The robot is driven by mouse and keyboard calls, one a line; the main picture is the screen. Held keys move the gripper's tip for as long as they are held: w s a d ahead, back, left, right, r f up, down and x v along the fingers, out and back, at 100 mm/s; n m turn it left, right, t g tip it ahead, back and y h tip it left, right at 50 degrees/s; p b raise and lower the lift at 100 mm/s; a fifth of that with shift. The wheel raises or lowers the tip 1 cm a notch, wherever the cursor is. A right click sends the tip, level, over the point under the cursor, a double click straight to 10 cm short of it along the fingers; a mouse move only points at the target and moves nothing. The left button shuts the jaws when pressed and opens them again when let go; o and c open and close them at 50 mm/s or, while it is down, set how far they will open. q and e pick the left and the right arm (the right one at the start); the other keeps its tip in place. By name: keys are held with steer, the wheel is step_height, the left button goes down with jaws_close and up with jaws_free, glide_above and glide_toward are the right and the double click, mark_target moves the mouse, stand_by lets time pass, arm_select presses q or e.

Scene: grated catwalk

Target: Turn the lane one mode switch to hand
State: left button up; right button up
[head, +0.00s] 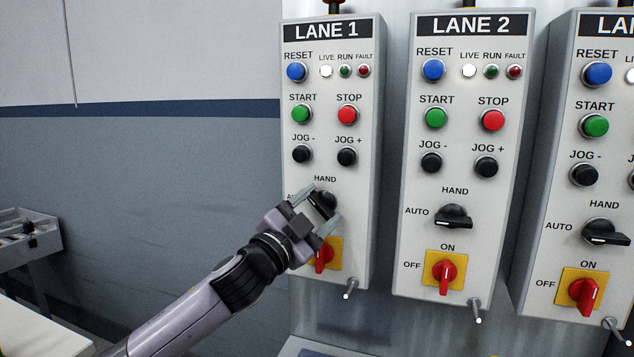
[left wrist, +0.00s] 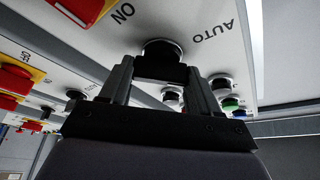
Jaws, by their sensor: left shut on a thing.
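The lane one mode switch (head: 325,197) is a black rotary knob on the LANE 1 panel, under the HAND label and to the right of the partly covered AUTO label. My left gripper (head: 316,213) reaches it from the lower left, with one finger on each side of the knob. In the left wrist view the black knob (left wrist: 160,53) sits between the two fingers of the left gripper (left wrist: 160,78), which is shut on it. The fingers hide much of the handle, so I cannot tell where it points. My right gripper is not in view.
A red switch on a yellow plate (head: 331,249) lies just below the gripper, partly covered. Black jog buttons (head: 347,157) are above. The LANE 2 panel (head: 512,80) stands to the right, its mode switch (head: 453,216) pointing right. The blue-grey wall (head: 170,190) at left is clear.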

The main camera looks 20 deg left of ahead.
mark_target(317, 209)
arm_select(q)
steer(key=m+p, duration=0.1)
steer(key=p, duration=0.1)
steer(key=m+g+p, duration=0.1)
steer(key=m+p, duration=0.1)
steer(key=m+g+h+p, duration=0.1)
steer(key=m+p, duration=0.1)
steer(key=shift+a+r, duration=0.1)
steer(key=shift+r, duration=0.2)
steer(key=shift+f+m+g+p, duration=0.1)
steer(key=shift+m+g+p, duration=0.3)
steer(key=shift+m, duration=0.7)
steer(key=shift+f+m+g, duration=0.1)
steer(key=shift+m+g, duration=0.3)
steer(key=shift+m, duration=0.8)
steer(key=o, duration=1.1)
steer(key=shift+c, duration=0.2)
steer(key=v, duration=0.5)
steer(key=shift+s+f+b, duration=0.1)
steer(key=shift+s+b, duration=0.05)
steer(key=shift+b, duration=0.2)
steer(key=shift+v, duration=0.95)
